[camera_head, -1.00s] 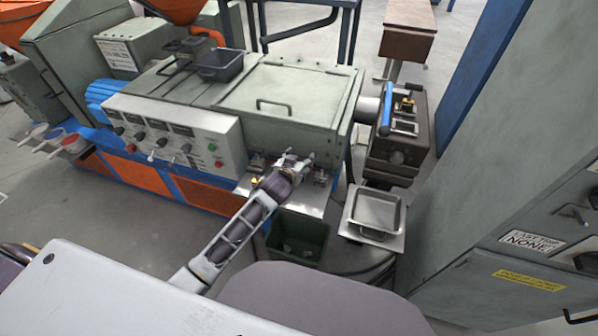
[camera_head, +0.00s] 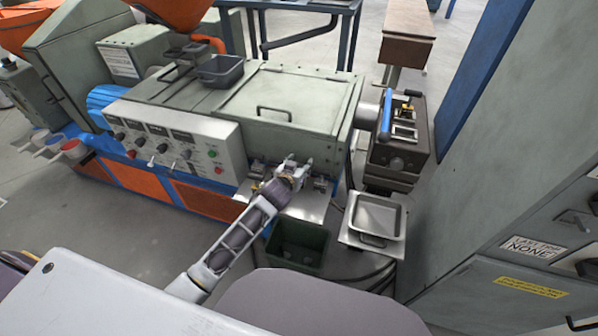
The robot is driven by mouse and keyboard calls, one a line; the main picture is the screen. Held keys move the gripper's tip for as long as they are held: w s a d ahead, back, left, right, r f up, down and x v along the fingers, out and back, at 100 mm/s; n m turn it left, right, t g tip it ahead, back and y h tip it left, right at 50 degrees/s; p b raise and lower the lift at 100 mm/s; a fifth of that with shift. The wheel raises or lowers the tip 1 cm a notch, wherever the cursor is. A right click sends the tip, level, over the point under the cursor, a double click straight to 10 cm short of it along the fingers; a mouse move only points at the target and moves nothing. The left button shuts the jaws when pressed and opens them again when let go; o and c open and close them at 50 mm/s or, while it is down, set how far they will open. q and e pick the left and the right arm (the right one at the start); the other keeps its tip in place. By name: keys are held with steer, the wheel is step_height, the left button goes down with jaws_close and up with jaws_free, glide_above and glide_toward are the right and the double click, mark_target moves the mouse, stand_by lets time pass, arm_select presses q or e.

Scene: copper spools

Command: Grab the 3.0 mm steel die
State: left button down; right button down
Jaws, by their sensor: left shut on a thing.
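My left gripper (camera_head: 297,172) is above the bright metal shelf (camera_head: 312,208) at the front of the grey-green machine. It is shut on a small steel die, which its fingers mostly hide. I cannot read any size on it. Other small metal pieces sit on the shelf on both sides of the gripper, one piece at the left (camera_head: 257,166) and one at the right (camera_head: 321,184). My right gripper is out of view.
A dark green bin (camera_head: 297,258) stands below the shelf. A metal tray (camera_head: 376,216) is right of it. The machine's control panel (camera_head: 170,140) is left of the gripper, and a tall grey cabinet (camera_head: 500,130) fills the right side.

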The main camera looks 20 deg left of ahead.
arm_select(q)
steer(key=shift+r, duration=0.8)
step_height(320, 180, up, 7)
steer(key=shift+r+p, duration=0.15)
steer(key=shift+p, duration=0.3)
steer(key=shift+r, duration=0.65)
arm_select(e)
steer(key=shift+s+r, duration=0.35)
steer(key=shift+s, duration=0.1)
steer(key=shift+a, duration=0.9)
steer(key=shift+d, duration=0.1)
